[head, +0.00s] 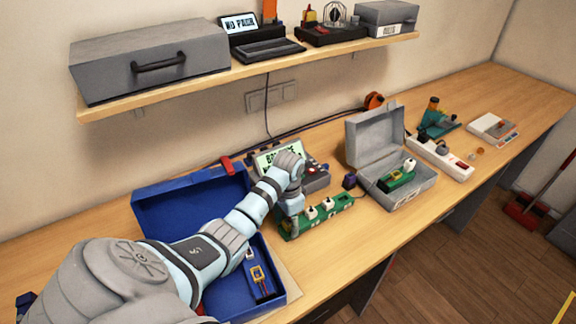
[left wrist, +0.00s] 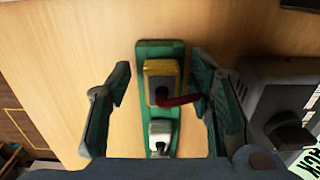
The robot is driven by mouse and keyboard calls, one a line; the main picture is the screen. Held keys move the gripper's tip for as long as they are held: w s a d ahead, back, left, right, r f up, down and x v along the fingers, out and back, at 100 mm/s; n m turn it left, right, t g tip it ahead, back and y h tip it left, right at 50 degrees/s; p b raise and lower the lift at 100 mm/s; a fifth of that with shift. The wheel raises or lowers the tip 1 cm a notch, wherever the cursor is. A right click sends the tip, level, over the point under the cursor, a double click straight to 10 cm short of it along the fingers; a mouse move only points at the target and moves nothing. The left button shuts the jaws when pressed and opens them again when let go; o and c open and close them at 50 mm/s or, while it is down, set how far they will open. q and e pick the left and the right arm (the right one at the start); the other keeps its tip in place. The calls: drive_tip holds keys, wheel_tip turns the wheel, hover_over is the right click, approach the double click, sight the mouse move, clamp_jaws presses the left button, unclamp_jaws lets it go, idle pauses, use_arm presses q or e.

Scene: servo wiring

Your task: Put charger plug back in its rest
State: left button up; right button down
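A green power strip (head: 335,207) lies on the bench in the head view, with white plugs (head: 327,204) along its top. My left gripper (head: 291,220) points down over the strip's left end and hides it in that view. In the left wrist view, the gripper (left wrist: 161,72) is open, with one finger on each side of the green strip (left wrist: 160,48). A white plug (left wrist: 160,136) sits nearer the wrist. I cannot tell which plug is the charger's, nor pick out its rest. My right gripper is out of view.
An open blue case (head: 190,205) lies under my left arm. A grey device with a lit screen (head: 318,180) stands just behind the strip. An open grey box (head: 376,140) holding a green board is to the right. A shelf (head: 250,75) hangs above.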

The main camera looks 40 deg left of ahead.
sight(288, 222)
use_arm(q)
drive_tip(key=shift+w+r, duration=0.1)
drive_tip(key=shift+r, duration=0.3)
wheel_tip(288, 222, up, 7)
drive_tip(key=shift+f, duration=0.1)
idle(0.3)
